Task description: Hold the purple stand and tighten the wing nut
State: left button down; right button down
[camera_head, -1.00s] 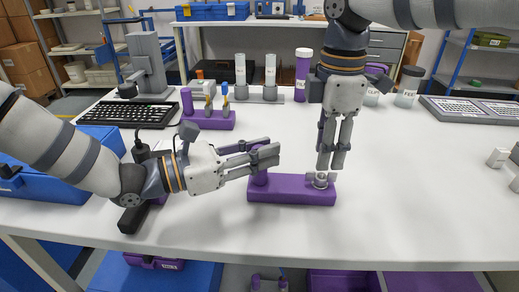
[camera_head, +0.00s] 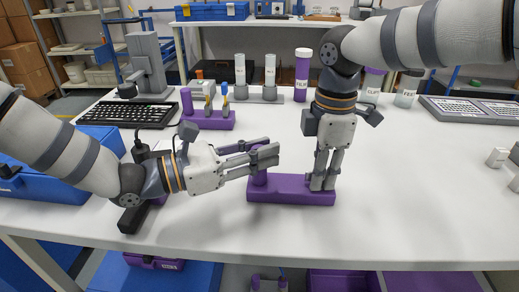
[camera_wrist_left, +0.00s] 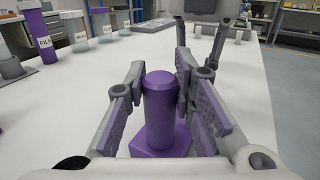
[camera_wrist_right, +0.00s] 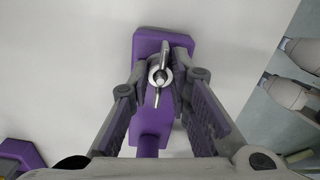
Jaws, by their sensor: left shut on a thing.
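The purple stand (camera_head: 290,192) lies flat on the white table, with an upright purple post at its left end. My left gripper (camera_head: 264,156) is shut on this post, which stands between its pads in the left wrist view (camera_wrist_left: 159,105). My right gripper (camera_head: 323,184) points down at the stand's right end, its fingertips low over the base. In the right wrist view the silver wing nut (camera_wrist_right: 160,75) sits between the right fingertips, its wings running along the base. I cannot tell whether those fingertips touch it. The fingers hide the nut in the head view.
A second purple stand (camera_head: 208,120) with small tools is behind, near a black keyboard (camera_head: 130,114). Labelled bottles, including a purple one (camera_head: 302,75), stand at the back. A blue bin (camera_head: 55,180) is at left. Table to the right of the stand is mostly clear.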

jog(key=shift+f, duration=0.1)
jog(key=c, duration=2.1)
grip_release()
grip_shut()
jog(key=shift+f, duration=0.15)
